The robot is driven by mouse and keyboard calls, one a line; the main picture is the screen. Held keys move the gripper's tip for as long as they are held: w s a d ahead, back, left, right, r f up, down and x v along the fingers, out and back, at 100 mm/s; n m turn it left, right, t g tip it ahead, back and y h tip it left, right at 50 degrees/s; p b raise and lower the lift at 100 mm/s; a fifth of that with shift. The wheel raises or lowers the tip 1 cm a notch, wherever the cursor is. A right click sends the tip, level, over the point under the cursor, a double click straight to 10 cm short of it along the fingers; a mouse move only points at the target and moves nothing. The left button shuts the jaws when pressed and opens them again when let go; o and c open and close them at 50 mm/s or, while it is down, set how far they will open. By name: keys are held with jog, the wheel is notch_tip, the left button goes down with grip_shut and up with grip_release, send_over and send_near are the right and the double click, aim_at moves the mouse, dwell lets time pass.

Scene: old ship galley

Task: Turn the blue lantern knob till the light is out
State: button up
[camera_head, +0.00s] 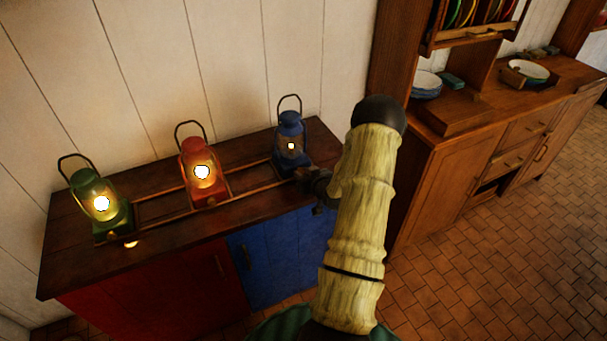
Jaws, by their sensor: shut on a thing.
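The blue lantern (291,140) stands upright at the right end of the wooden cabinet top. Its light shows as a small glow, much smaller than in the other two lanterns. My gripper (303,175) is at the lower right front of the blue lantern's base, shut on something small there. The knob itself is hidden by the gripper, so I cannot see its turn. The red lantern (201,172) in the middle and the green lantern (100,201) at the left are both brightly lit.
A low wooden rail (160,215) runs along the cabinet top around the lanterns. Red (190,275) and blue (268,262) doors are below. A wooden dresser (440,180) with plates stands at the right. Tiled floor (500,260) is clear at the lower right.

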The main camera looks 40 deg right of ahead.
jog(key=shift+f+b, duration=0.1)
jog(key=shift+b, duration=0.4)
jog(key=n+h+b, duration=0.1)
jog(key=b, duration=0.1)
jog(key=n+b, duration=0.1)
jog(key=b, duration=0.1)
jog(key=shift+w+a+f+g+h, duration=0.1)
jog(key=shift+a+f+g+h, duration=0.1)
jog(key=shift+g+h, duration=0.15)
jog(key=shift+r+n+h+b, duration=0.1)
jog(key=shift+n+h+b, duration=0.25)
jog(key=shift+n+b, duration=0.45)
jog(key=shift+r+n+b, duration=0.15)
jog(key=shift+n+b, duration=0.15)
jog(key=shift+b, duration=0.6)
jog(key=shift+h, duration=0.3)
jog(key=o, duration=1)
